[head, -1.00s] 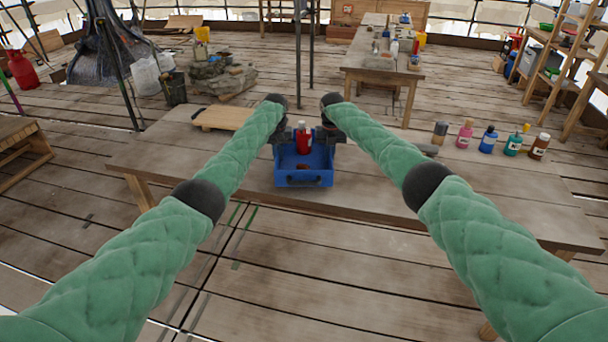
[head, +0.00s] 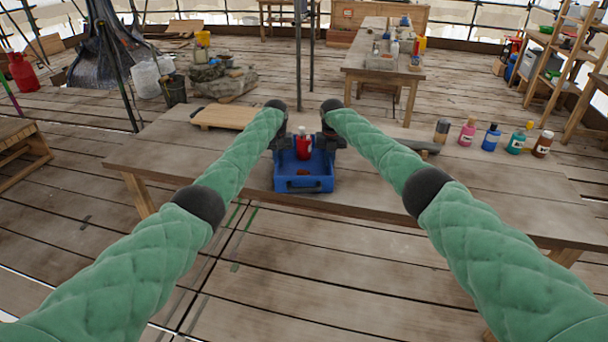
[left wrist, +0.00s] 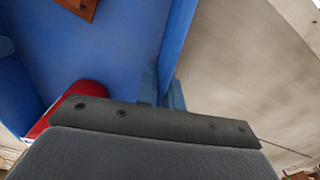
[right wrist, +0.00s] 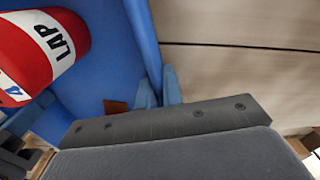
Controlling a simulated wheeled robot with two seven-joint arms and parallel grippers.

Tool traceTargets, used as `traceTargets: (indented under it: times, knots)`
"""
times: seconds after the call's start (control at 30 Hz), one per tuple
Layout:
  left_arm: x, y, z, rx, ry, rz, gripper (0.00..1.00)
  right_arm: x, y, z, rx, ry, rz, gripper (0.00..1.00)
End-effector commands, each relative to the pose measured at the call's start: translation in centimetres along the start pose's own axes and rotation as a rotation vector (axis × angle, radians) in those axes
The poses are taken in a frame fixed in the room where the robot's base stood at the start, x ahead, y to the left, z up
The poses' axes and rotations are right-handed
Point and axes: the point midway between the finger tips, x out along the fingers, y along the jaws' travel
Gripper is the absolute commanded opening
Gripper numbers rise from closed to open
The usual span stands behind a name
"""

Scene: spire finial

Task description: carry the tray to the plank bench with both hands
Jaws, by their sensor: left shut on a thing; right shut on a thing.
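The blue tray (head: 303,184) is at the near edge of the long wooden table in front of me. My right gripper (head: 329,140) is shut on the right wall (right wrist: 143,40). I cannot tell whether the tray touches the table. Which piece is the plank bench is unclear; a low slatted one (head: 22,150) stands at far left.
The long table (head: 420,195) carries a wooden board (head: 222,116) at left and several bottles (head: 491,136) at right. A cluttered workbench (head: 385,70) stands behind. A thin dark post (head: 298,60) rises beyond the tray. Open plank floor lies left of the table.

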Motion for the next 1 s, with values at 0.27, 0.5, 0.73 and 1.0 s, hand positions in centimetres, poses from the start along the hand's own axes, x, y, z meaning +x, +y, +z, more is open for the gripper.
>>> traceTargets:
  times: [0.27,0.5,0.73,1.0]
  knots:
    - [0.7,-0.2,0.0,-0.002,0.0,-0.001,0.26,0.7,-0.2,0.0,0.002,0.0,-0.001,0.26]
    - [0.7,-0.1,0.0,-0.001,0.0,-0.001,0.3,0.7,-0.1,0.0,0.001,0.0,0.0,0.3]
    - [-0.4,-0.1,-0.1,0.0,0.001,0.0,0.3,0.7,0.0,0.0,0.0,0.0,0.0,0.3]
    - [-5.3,-0.1,-0.1,0.0,0.003,0.0,0.3,0.7,0.0,0.0,0.0,0.0,0.0,0.3]
